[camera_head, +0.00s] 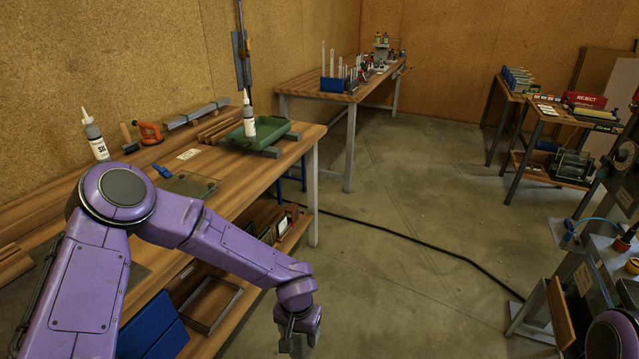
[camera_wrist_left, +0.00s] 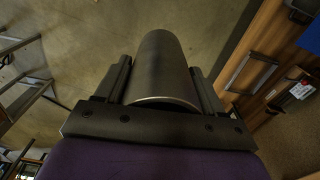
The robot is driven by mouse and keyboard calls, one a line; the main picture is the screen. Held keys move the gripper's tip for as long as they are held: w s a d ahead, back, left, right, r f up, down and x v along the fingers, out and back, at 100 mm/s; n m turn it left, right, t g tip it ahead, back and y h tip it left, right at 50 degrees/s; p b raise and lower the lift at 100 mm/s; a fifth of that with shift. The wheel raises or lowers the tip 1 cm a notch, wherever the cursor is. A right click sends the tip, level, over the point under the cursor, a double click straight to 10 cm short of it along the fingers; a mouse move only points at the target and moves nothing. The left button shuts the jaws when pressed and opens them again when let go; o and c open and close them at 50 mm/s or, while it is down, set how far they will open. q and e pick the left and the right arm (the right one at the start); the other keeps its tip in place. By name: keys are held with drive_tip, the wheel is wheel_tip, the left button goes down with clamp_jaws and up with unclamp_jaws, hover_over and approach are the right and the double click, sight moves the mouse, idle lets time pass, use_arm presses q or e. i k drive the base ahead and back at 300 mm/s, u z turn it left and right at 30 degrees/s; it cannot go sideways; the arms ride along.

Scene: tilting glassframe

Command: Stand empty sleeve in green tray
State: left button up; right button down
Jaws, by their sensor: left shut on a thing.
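My left gripper (camera_wrist_left: 160,98) is shut on a dark grey cylindrical sleeve (camera_wrist_left: 162,65), which lies between its two fingers in the left wrist view. The sleeve's near rim shows; whether it is hollow or empty I cannot tell. In the head view the left gripper (camera_head: 300,335) hangs low over the floor, in front of the workbench, and the sleeve cannot be made out there. The green tray (camera_head: 272,139) is on the far right end of the workbench, well away from the gripper. My right gripper is not in view.
A white bottle (camera_head: 249,118) stands at the tray. Another bottle (camera_head: 95,138), an orange clamp (camera_head: 150,132) and a blue item (camera_head: 161,171) are on the workbench (camera_head: 215,165). Its lower shelf (camera_head: 262,266) holds boxes. A dark cable (camera_head: 420,240) crosses the open floor.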

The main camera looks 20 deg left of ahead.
sight(269, 130)
drive_tip(key=z, duration=0.1)
drive_tip(key=i, duration=1.05)
drive_tip(key=u, duration=0.15)
